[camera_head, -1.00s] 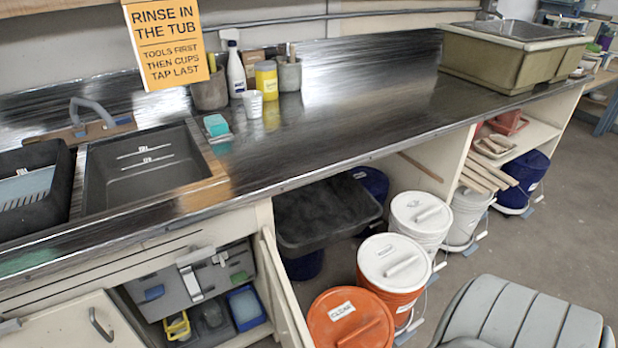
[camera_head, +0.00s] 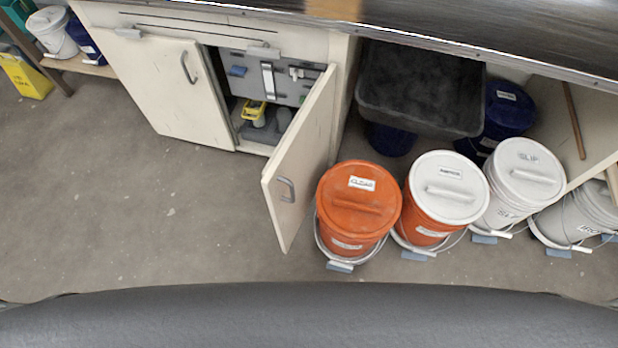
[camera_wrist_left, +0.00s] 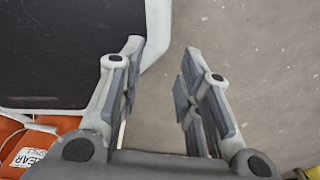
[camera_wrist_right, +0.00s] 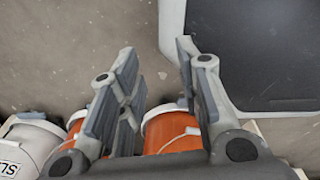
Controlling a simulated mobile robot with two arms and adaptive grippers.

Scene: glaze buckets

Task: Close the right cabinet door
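The right cabinet door (camera_head: 305,155) is cream and stands wide open in the head view, swung out into the room from its right-hand edge. Its grey handle (camera_head: 286,190) is near the free edge. The left cabinet door (camera_head: 165,85) is shut. The open half shows grey drawers or boxes and a yellow item (camera_head: 253,110) inside. Neither gripper shows in the head view. My left gripper (camera_wrist_left: 160,75) is open and empty in the left wrist view, over the floor. My right gripper (camera_wrist_right: 157,65) is open and empty in the right wrist view. The door is in neither wrist view.
An orange bucket (camera_head: 357,205) stands close to the right of the open door. A white-lidded bucket (camera_head: 447,190) and others stand in a row beside it. A black bin (camera_head: 420,90) is under the counter. The floor (camera_head: 150,220) left of the door is clear.

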